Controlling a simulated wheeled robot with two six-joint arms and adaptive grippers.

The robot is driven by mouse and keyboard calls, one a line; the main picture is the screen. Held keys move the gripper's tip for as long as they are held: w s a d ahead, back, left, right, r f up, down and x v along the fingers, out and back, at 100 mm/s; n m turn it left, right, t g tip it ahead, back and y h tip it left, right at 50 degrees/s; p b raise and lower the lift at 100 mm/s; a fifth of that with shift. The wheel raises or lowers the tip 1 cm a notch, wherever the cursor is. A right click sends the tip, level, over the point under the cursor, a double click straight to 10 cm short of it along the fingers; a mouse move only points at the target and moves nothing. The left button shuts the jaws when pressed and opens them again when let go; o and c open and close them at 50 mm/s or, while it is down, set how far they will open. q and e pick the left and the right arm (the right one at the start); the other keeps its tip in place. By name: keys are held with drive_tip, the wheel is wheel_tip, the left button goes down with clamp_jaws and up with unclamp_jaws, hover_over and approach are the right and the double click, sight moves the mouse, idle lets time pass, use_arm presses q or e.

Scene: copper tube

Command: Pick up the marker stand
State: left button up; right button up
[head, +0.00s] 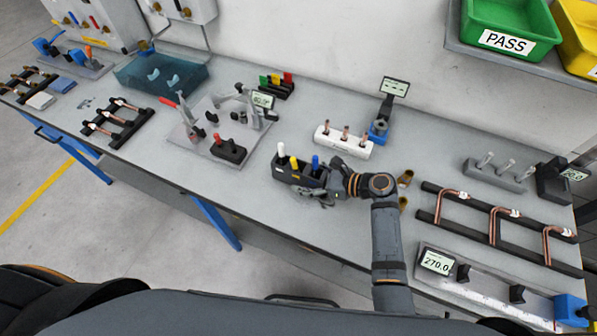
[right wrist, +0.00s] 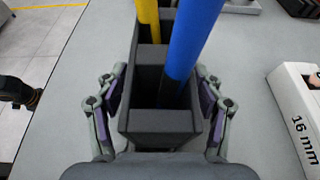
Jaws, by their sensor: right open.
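The marker stand (head: 289,173) is a dark block on the table, with a white marker (head: 281,149), a yellow marker (head: 294,162) and a blue marker (head: 315,162) upright in it. My right gripper (head: 318,192) is at the stand's right end, low over the table. In the right wrist view the stand (right wrist: 155,122) lies between the fingers of my right gripper (right wrist: 163,108), one on each side. The jaws are open; whether the pads touch the stand I cannot tell. The blue marker (right wrist: 193,45) and yellow marker (right wrist: 149,18) rise near the fingers.
A white block (head: 343,140) with copper pieces stands behind the stand. A grey plate with clamps (head: 205,140) lies to the left. Small brass pieces (head: 405,178) and a dark rack with copper tubes (head: 480,220) lie to the right. The table in front of the stand is clear.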

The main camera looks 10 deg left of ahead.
sight(307, 169)
drive_tip(key=shift+s+d, duration=0.1)
drive_tip(key=c, duration=1.4)
drive_tip(key=shift+r, duration=0.15)
wheel_tip(307, 169, up, 10)
drive_tip(key=p, duration=1.2)
